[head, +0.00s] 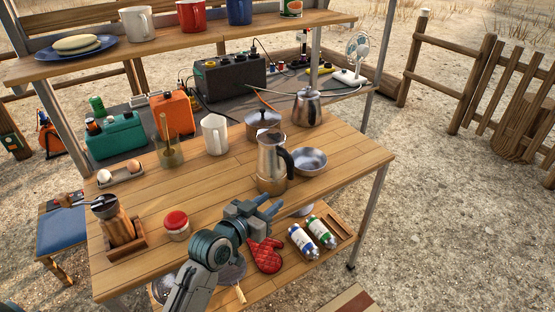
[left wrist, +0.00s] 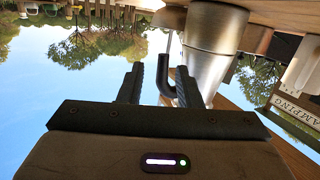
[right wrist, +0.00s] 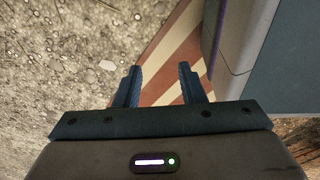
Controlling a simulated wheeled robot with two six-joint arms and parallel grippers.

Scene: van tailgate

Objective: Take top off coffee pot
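The coffee pot (head: 270,172) is a silver stovetop pot with a black handle, upright on the wooden table near its front edge. Its top is on. My left gripper (head: 272,203) is in front of and below the pot in the head view, open and apart from it. In the left wrist view the pot (left wrist: 212,45) appears upside down, with its black handle beyond the open, empty fingers (left wrist: 160,82). My right gripper (right wrist: 158,84) shows only in the right wrist view, open and empty above the ground and a striped mat.
A metal bowl (head: 309,161) stands right of the pot, a lidded pot (head: 263,122) and a kettle (head: 307,109) behind. A white pitcher (head: 214,135) and a red-lidded jar (head: 176,225) are to the left. A lower shelf holds a red mitt (head: 266,255) and bottles (head: 303,242).

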